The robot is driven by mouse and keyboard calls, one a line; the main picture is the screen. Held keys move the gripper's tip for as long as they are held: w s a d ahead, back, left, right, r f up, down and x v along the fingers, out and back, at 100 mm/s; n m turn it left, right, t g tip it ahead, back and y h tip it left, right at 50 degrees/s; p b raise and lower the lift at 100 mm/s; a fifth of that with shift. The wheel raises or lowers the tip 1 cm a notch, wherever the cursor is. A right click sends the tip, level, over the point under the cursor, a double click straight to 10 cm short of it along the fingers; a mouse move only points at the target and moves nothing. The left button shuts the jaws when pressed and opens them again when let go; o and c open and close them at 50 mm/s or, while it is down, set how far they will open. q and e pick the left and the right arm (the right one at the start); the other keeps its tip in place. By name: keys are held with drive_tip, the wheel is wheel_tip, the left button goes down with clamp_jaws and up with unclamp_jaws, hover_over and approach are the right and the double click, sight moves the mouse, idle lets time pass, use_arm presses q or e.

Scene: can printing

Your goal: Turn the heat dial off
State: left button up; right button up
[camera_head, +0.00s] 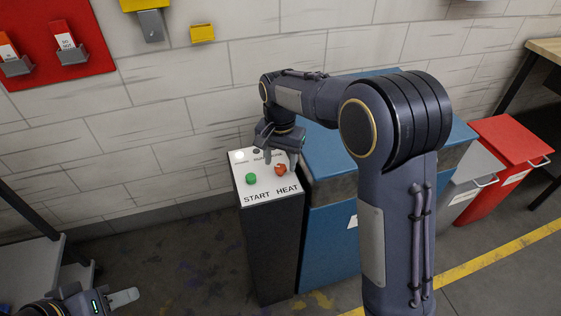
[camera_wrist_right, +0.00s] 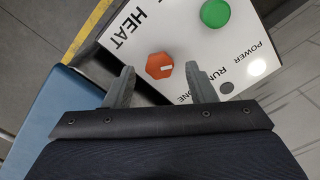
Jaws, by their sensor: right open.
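The red-orange heat dial (camera_head: 281,170) sits on the white top of the control box (camera_head: 262,193), beside the printed word HEAT. In the right wrist view the dial (camera_wrist_right: 159,66) is six-sided with a small white mark, and lies between and just beyond my right fingertips. My right gripper (camera_head: 281,160) is over the panel, pointing down. In its own view my right gripper (camera_wrist_right: 161,80) is open, one finger on each side of the dial; contact is not visible. My left gripper (camera_head: 122,298) is at the bottom left, far from the box, with only one finger clearly visible.
A green START button (camera_head: 251,178) is beside the dial, with a white power lamp (camera_head: 239,156) and a dark lamp behind. A blue cabinet (camera_head: 330,235) stands right of the control box. Grey and red bins (camera_head: 505,150) are farther right. Floor left of the box is clear.

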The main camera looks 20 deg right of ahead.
drive_tip(key=shift+f, duration=0.65)
drive_tip(key=c, duration=1)
